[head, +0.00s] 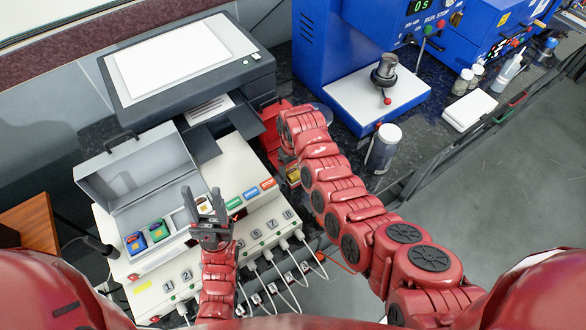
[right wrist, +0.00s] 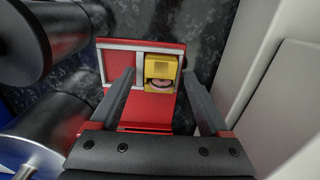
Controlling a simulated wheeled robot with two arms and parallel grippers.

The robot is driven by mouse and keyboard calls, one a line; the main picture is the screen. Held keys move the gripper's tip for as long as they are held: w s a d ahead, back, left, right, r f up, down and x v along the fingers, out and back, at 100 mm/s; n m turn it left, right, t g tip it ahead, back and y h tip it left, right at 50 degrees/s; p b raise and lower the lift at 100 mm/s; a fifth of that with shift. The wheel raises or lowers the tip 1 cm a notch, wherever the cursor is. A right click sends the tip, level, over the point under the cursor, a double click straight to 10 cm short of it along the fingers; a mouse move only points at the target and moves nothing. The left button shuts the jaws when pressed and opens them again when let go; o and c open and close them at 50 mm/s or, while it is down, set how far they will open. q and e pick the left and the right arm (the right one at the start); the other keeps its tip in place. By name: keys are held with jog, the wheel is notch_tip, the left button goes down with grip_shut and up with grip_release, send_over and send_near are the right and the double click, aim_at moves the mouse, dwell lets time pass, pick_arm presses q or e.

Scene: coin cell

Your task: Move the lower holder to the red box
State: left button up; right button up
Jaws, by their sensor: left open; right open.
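A red box (right wrist: 115,66) with white dividers lies below my right gripper (right wrist: 158,76) in the right wrist view. A yellow holder (right wrist: 161,66) with a dark, round-edged opening sits in its right compartment. The open fingers of my right gripper appear on either side of the holder; I cannot tell whether they touch it. In the head view part of the red box (head: 271,118) and a bit of yellow (head: 293,175) show beside my right arm, which hides the gripper. My left gripper (head: 203,194) is open and empty above the white multi-channel unit. Which holder is the lower one is unclear.
A white-capped jar (head: 383,148) stands right of my right arm.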

aim_at(293, 172)
notch_tip(293, 172, up, 12)
jog(key=p, duration=0.6)
